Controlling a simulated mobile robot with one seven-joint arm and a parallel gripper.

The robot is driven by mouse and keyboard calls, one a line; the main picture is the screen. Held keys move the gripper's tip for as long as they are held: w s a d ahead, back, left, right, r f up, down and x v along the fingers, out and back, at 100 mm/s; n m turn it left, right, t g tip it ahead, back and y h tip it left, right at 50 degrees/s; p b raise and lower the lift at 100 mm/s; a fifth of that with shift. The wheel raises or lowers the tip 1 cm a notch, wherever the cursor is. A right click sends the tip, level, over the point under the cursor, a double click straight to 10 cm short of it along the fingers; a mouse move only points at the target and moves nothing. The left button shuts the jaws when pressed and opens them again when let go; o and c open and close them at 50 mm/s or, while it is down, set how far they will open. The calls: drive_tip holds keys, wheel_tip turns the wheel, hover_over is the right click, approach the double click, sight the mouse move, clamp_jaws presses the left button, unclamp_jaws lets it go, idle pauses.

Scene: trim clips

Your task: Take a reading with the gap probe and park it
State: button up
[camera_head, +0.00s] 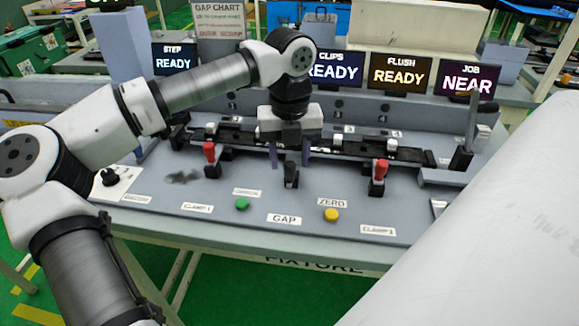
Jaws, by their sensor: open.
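My gripper (289,155) points down over the middle of the fixture, its fingers apart. A small black upright piece (291,174) stands in front of and between the fingers in the picture. It may be the gap probe, but I cannot tell, nor whether the fingers touch it. The GAP label (284,219) is on the panel in front of it. A green button (242,204) is to the left, and a yellow button (331,215) by the ZERO label is to the right.
Red-handled clamps stand left (209,152) and right (380,169) of my gripper. A dark rail (350,148) with clips runs across the fixture. Screens at the back show READY, and the JOB screen (465,80) shows NEAR.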

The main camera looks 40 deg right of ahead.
wheel_tip(320, 180, up, 11)
drive_tip(key=b, duration=0.1)
drive_tip(key=shift+f, duration=0.15)
idle(0.4)
